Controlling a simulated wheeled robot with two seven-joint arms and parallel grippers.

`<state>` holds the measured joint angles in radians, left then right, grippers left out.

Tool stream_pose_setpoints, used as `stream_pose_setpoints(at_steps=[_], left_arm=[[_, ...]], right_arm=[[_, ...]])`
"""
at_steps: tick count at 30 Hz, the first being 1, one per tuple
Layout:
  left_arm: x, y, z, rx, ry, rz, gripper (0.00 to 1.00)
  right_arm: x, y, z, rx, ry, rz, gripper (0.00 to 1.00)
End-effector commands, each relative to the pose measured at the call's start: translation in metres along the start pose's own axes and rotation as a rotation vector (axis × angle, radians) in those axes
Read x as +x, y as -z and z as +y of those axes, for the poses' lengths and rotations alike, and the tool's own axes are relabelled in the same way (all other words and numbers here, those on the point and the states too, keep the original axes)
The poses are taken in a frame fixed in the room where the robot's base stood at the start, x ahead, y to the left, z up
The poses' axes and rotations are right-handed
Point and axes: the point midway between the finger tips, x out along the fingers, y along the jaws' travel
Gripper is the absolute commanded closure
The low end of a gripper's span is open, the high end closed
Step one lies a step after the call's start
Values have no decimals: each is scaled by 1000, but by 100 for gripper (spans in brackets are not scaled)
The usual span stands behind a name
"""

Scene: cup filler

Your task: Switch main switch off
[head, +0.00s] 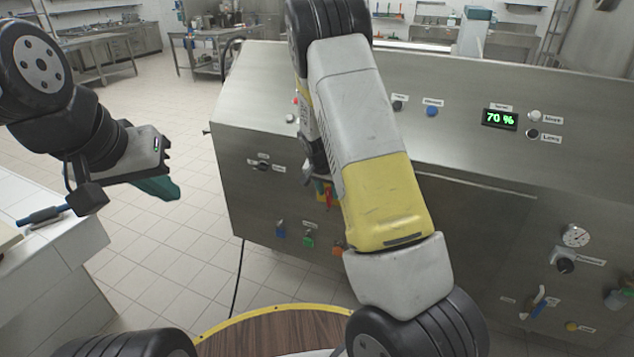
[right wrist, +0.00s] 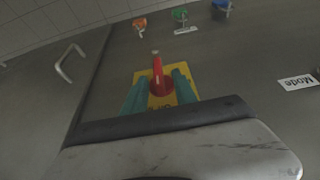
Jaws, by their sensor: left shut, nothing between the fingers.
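The main switch has a red handle (right wrist: 158,74) on a yellow plate (right wrist: 160,102), seen in the right wrist view. The handle points towards the row of coloured knobs. My right gripper (right wrist: 158,88) has its two teal fingers apart, one on each side of the red handle, over the plate. I cannot tell whether either finger touches the handle. In the head view the main switch (head: 328,194) is partly hidden behind my right arm and gripper. My left gripper (head: 163,188) is shut and empty, away from the machine at the left.
Blue (head: 280,231), green (head: 308,240) and orange (head: 337,249) knobs sit below the switch. A black mode knob (head: 264,167) is to its left. The display (head: 499,119) reads 70 %. A white counter (head: 60,250) stands below my left arm.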

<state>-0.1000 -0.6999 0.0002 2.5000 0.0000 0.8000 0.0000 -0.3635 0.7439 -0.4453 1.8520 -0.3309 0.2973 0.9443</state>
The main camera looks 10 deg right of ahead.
Motion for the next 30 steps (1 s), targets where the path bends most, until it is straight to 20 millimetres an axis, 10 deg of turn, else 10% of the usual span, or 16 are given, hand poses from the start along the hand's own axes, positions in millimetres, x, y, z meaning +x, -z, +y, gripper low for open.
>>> stream_pose_setpoints(at_steps=[12, 18, 30], left_arm=[[0, 0, 0, 0, 0, 0, 100], [0, 0, 0, 0, 0, 0, 100], [0, 0, 0, 0, 0, 0, 100]], right_arm=[[12, 0, 0, -1, 1, 0, 66], [11, 0, 0, -1, 1, 0, 100], [11, 0, -2, -16, -30, 1, 100]])
